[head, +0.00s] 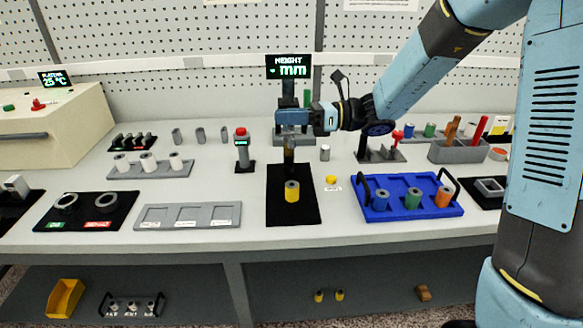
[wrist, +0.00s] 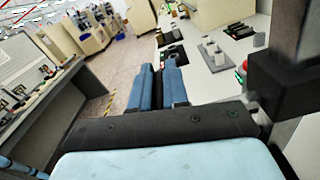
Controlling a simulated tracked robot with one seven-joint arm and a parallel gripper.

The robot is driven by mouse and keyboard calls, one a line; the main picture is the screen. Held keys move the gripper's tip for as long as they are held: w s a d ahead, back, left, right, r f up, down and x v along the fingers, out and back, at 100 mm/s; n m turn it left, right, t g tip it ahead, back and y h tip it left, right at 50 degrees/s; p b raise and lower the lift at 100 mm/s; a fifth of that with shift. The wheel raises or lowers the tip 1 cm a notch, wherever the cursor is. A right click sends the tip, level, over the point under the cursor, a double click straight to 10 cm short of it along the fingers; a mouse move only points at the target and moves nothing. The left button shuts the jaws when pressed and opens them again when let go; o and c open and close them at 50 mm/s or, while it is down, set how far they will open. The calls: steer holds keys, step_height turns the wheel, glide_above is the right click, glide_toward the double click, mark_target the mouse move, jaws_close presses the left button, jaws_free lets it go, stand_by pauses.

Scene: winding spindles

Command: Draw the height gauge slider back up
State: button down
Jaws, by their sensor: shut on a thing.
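The height gauge stands at the back of a black mat (head: 282,212). Its display (head: 289,67) reads "HEIGHT mm" in green, with no clear number. A dark post runs down below the display. My gripper (head: 287,130) reaches in from the right at the post, shut on the slider, which its fingers mostly hide. Below the gripper a brownish part of the gauge (head: 289,155) hangs above the mat. A yellow spindle (head: 292,190) stands upright on the mat, in front of the post. In the wrist view my two blue fingers (wrist: 158,88) are close together; the slider is not clear there.
A red-topped post (head: 241,150) stands left of the gauge. A blue tray (head: 408,208) with several coloured spindles lies to the right, a grey tray (head: 187,222) to the left. A small grey cylinder (head: 325,153) and a yellow piece (head: 331,180) are close by.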

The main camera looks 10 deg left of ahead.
steer(key=shift+w+r, duration=0.15)
steer(key=shift+r, duration=1.8)
steer(key=c, duration=1.1)
jaws_free()
steer(key=shift+f, duration=0.1)
steer(key=shift+v, duration=3.45)
steer(key=shift+d, duration=0.1)
